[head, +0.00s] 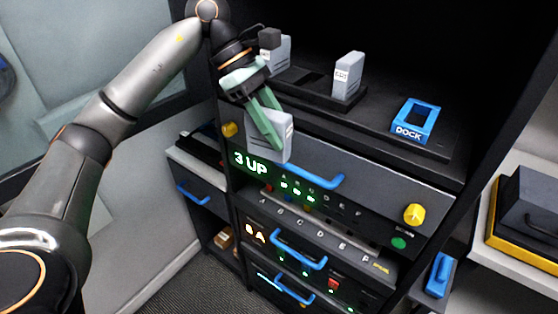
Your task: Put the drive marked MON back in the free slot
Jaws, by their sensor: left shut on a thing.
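My left gripper (268,130), with green fingers, is shut on a light grey drive (283,147). It holds the drive in front of the rack unit whose display reads "3 UP". A label shows on the drive's right side, but I cannot read it. Two similar grey drives stand on the shelf behind: one (348,72) at the middle with a small label, and one (281,50) at the left, partly behind my gripper. A dark low holder (312,84) lies between them, and its slots are hard to make out. My right gripper is not in view.
A blue frame marked DOCK (416,120) sits at the shelf's right. Below are the rack unit with yellow knobs (414,214) and a blue handle (318,180), and further units with blue handles (299,252). Dark cabinet posts stand at both sides.

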